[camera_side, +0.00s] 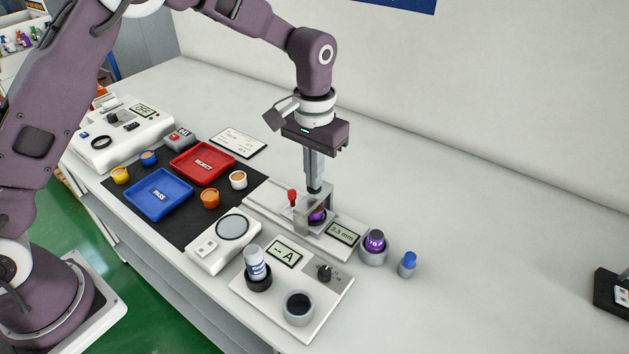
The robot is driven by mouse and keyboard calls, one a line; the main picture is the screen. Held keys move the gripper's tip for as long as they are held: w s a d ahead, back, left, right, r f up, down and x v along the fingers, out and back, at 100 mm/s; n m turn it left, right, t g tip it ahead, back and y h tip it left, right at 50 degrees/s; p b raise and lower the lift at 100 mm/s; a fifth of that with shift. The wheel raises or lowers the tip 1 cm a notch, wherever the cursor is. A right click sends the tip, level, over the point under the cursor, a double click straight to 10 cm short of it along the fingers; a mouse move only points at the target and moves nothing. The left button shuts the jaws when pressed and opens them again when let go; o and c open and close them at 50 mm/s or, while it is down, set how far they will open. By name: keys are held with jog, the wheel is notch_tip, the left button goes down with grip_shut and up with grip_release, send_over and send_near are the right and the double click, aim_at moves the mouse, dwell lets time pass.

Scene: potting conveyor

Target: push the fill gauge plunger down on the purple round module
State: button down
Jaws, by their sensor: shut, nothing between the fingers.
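The purple round module (316,215) sits in the fill gauge (300,212), under its upright frame and partly hidden by it. The gauge's display (343,232) reads what looks like 2.5 mm. A red-knobbed lever (292,197) stands at the gauge's left side. My gripper (314,188) points straight down over the gauge, shut and empty, with its fingertips at the top of the frame above the purple module. The plunger is hidden at the fingertips, and I cannot tell whether they touch it.
Blue (158,216) and red (228,162) trays lie left. The bench behind is clear.

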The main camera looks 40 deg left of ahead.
notch_tip(320, 180, up, 8)
dwell(0.5)
jog(key=s+a+r+t, duration=0.2)
jog(key=s+a+r, duration=0.2)
jog(key=s+r, duration=0.3)
jog(key=s+a+r+t, duration=0.1)
jog(key=s+a+r, duration=0.2)
jog(key=s+r, duration=0.35)
jog(key=s+a+f+t, duration=0.1)
jog(key=s+f, duration=0.1)
jog(key=s, duration=0.6)
jog(key=s+a+f+t, duration=0.1)
jog(key=s+a+f, duration=0.1)
jog(key=s, duration=0.6)
jog(key=shift+f+t, duration=0.3)
jog(key=shift+f, duration=0.05)
